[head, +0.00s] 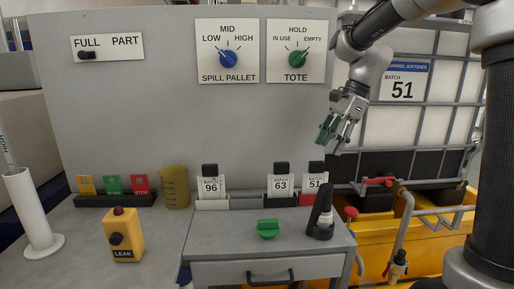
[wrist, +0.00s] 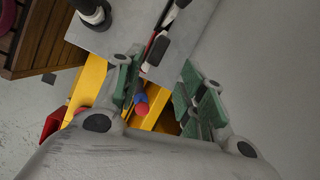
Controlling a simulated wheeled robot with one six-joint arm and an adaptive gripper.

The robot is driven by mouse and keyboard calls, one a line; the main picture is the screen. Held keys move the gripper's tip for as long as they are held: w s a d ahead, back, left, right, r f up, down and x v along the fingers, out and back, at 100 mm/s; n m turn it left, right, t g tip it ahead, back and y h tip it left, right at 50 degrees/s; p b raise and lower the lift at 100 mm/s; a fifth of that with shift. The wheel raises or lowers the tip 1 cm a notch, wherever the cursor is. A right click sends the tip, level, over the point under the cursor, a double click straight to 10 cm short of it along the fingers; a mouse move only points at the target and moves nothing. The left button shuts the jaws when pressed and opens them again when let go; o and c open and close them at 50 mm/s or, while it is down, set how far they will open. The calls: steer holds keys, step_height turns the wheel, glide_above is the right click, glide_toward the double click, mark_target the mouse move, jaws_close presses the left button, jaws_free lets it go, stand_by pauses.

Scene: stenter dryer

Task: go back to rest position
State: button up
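My gripper (head: 334,137) hangs in the air at the right of the grey panel, above the bench and in front of the white tote. Its grey fingers with green pads also show in the wrist view (wrist: 160,88). They stand apart with nothing held between them. The tote (head: 405,120) carries a label reading batch 51. My arm reaches in from the upper right.
The bench holds a green handle (head: 268,229), a black handheld device (head: 321,214), batch cards, a yellow leak box (head: 123,236) and an amber beaker (head: 174,187). A yellow spill pallet (head: 430,239) with pipes and a red valve handle (head: 379,181) stands below the tote.

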steer(key=s+d+f+n+t+h, duration=0.1)
steer(key=s+d+n, duration=0.2)
steer(key=s+n, duration=0.2)
steer(key=s+d+n+t+h, duration=0.1)
steer(key=s+d+n, duration=0.3)
steer(key=s, duration=0.7)
steer(key=s+d+f+n+t+h, duration=0.1)
steer(key=s+d+n+t+h, duration=0.1)
steer(key=s+d+n, duration=0.2)
steer(key=s+n, duration=0.2)
steer(key=s, duration=0.2)
steer(key=shift+s+d+f, duration=0.2)
steer(key=shift+s+f, duration=0.1)
